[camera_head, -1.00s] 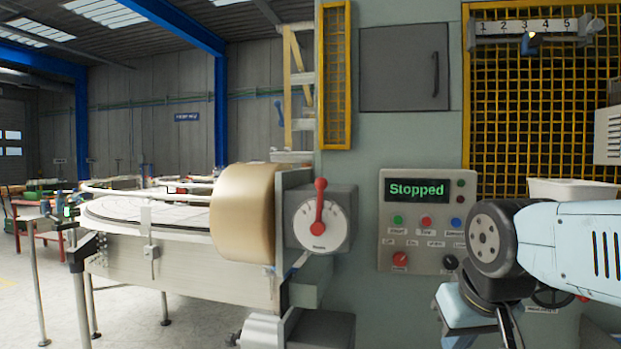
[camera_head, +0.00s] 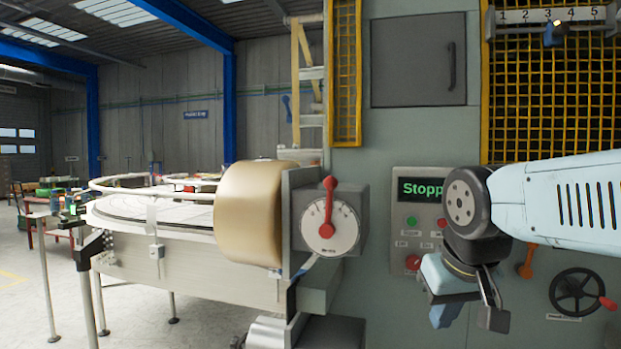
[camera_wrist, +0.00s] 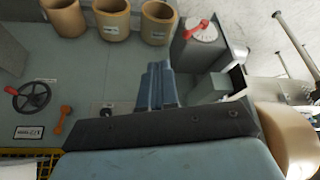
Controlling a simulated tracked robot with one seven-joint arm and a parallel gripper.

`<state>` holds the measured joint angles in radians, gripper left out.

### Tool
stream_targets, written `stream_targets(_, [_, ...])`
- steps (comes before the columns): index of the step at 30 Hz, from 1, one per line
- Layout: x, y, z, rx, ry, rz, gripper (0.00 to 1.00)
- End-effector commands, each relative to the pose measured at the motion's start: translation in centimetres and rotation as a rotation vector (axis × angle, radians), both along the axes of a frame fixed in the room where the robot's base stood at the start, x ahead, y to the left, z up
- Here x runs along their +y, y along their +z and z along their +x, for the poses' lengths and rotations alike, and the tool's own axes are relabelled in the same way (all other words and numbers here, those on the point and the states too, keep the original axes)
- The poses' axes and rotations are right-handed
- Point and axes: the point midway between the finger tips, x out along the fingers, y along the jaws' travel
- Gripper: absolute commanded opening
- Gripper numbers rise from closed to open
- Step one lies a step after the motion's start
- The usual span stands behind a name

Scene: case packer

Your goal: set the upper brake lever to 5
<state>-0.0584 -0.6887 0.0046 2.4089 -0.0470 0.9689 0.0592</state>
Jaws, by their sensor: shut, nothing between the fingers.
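A red lever (camera_head: 329,203) with a round knob stands on a white dial (camera_head: 335,238) on a grey box beside the large tan roll. It points almost straight up; the dial's numbers are too small to read. The same red lever (camera_wrist: 195,29) and dial show at the top of the wrist view.
The panel (camera_head: 412,225) reads "Stopp", partly covered by my arm. An orange lever (camera_head: 527,261) and a black handwheel (camera_head: 577,290) are at the right. The tan roll (camera_head: 246,214) adjoins the dial box. Several tan cylinders (camera_wrist: 111,17) line the wrist view's top.

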Motion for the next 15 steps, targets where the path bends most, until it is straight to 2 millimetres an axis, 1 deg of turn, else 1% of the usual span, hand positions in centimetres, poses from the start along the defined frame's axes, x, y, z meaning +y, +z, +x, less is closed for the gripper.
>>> stream_targets(1, [0.6,1.4,1.2,0.017,0.013,-0.014,0.0])
stream_targets(6, [2.8,6.8,5.5,0.075,0.02,-0.082,0.0])
stream_targets(8, [3.8,8.6,7.0,0.092,0.016,-0.11,0.0])
stream_targets(9, [4.5,9.8,8.0,0.099,0.012,-0.13,0.0])
stream_targets(11, [5.7,11.5,9.5,0.11,0.003,-0.159,0.0])
stream_targets(15, [9.1,15.3,12.7,0.118,-0.029,-0.228,0.0])
